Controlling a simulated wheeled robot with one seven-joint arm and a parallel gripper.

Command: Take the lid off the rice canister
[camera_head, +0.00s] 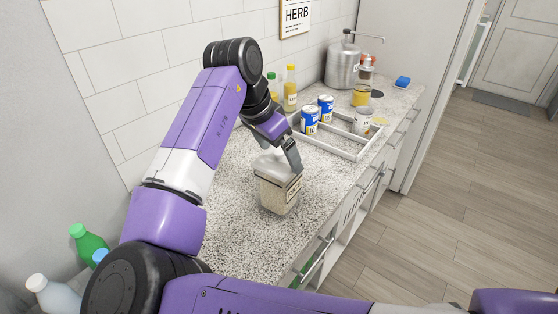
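My gripper (279,160) points down at the lid from above, with one grey finger along the right side of the canister's top. The other finger is mostly hidden. I cannot tell whether the fingers press on the lid, or whether the lid is seated or slightly raised.
Behind the canister, a pale divided tray (345,152) holds blue-and-white cans (310,120) and a white mug (362,121). Yellow bottles (290,90) stand by the wall. A metal dispenser (342,65) is farther back. Bottles (88,241) stand at lower left. Counter in front is clear.

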